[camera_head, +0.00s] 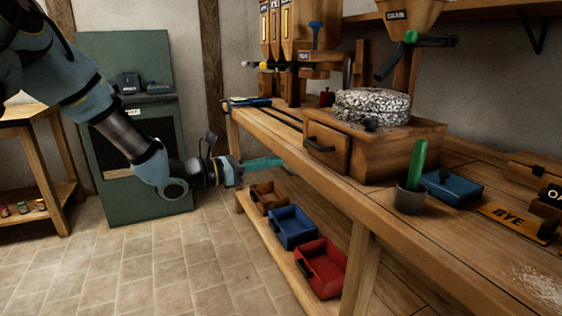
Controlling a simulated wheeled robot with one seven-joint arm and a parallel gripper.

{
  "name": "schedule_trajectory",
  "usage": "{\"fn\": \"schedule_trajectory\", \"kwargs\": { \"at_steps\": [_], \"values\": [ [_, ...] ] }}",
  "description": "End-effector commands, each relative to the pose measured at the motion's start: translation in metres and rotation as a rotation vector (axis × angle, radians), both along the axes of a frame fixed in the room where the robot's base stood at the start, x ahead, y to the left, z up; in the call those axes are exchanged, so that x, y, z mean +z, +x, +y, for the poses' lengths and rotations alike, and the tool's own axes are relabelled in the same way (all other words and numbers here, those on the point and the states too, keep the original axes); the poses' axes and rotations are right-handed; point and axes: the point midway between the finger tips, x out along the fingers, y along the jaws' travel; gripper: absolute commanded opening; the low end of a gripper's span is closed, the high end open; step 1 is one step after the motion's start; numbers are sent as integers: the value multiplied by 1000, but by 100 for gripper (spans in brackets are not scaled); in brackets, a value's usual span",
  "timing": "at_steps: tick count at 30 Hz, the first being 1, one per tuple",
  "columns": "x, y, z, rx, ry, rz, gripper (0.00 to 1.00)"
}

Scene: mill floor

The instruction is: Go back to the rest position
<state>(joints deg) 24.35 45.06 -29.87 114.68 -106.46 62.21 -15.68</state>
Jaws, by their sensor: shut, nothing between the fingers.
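My arm reaches in from the upper left of the head camera view. My gripper (262,163) is at its end, with teal fingers pointing right. The fingers look closed together and hold nothing. The gripper is left of the long wooden workbench (345,205), near its front edge and above the lower shelf. I cannot tell whether it touches the bench edge.
A millstone (372,104) sits on a wooden box with a drawer (327,147). A cup (409,200) holds a green tool. Brown, blue (292,228) and red (321,267) bins stand on the lower shelf. A green cabinet (130,70) stands behind my arm. The tiled floor (150,265) is clear.

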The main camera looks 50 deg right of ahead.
Motion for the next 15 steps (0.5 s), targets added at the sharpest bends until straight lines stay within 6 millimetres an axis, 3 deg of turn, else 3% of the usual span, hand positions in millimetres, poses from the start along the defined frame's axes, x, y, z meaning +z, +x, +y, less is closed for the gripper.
{"fn": "schedule_trajectory", "kwargs": {
  "at_steps": [11, 15],
  "values": [
    [1, 1, 8, -9, 9, -20, 0],
    [0, 0, 42, -72, 88, -167, 0]
  ]
}}
